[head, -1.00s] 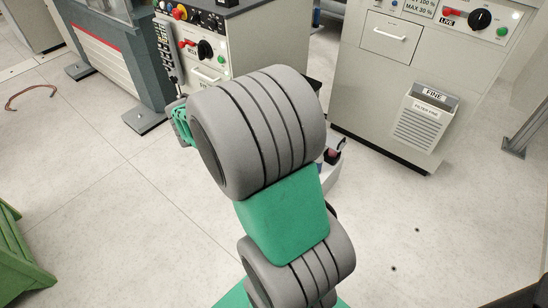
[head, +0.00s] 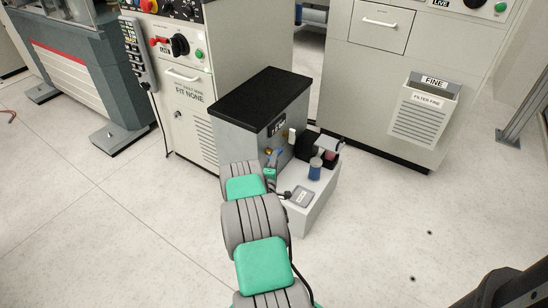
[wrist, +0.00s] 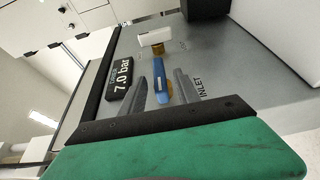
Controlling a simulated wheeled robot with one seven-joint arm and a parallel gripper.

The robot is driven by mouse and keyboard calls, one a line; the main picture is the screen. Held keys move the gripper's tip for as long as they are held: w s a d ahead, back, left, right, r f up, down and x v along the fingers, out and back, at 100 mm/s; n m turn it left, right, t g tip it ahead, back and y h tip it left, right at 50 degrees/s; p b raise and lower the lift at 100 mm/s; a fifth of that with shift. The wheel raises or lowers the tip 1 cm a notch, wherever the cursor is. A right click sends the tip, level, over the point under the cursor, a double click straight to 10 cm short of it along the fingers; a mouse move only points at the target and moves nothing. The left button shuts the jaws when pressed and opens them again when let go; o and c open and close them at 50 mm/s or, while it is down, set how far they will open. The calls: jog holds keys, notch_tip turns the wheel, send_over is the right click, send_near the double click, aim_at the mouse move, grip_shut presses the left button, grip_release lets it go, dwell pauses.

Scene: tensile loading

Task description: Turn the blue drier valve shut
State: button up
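The blue drier valve lever (wrist: 161,82) stands out in front of the grey drier face in the wrist view, near a brass fitting and a white block (wrist: 154,37). In the head view the blue lever (head: 277,157) shows small on the drier's front. My gripper (wrist: 168,74) is open, with one grey finger on each side of the lever. The fingers look apart from it, but I cannot tell whether either touches. In the head view my gripper (head: 271,172) is at the drier front, partly hidden by my wrist.
The grey drier cabinet (head: 240,135) has a black top. A black "7.0 bar" display (wrist: 118,80) and an "INLET" label (wrist: 196,86) flank the lever. A pale ledge (head: 318,197) beside it holds a blue cylinder (head: 315,168) and other small items.

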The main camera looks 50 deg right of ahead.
aim_at(278, 148)
jog(key=x, duration=0.2)
jog(key=shift+w+d+f, duration=0.1)
jog(key=shift+d, duration=0.25)
jog(key=shift+w+d, duration=0.2)
jog(key=shift+d, duration=0.05)
jog(key=shift+c, duration=0.2)
grip_shut()
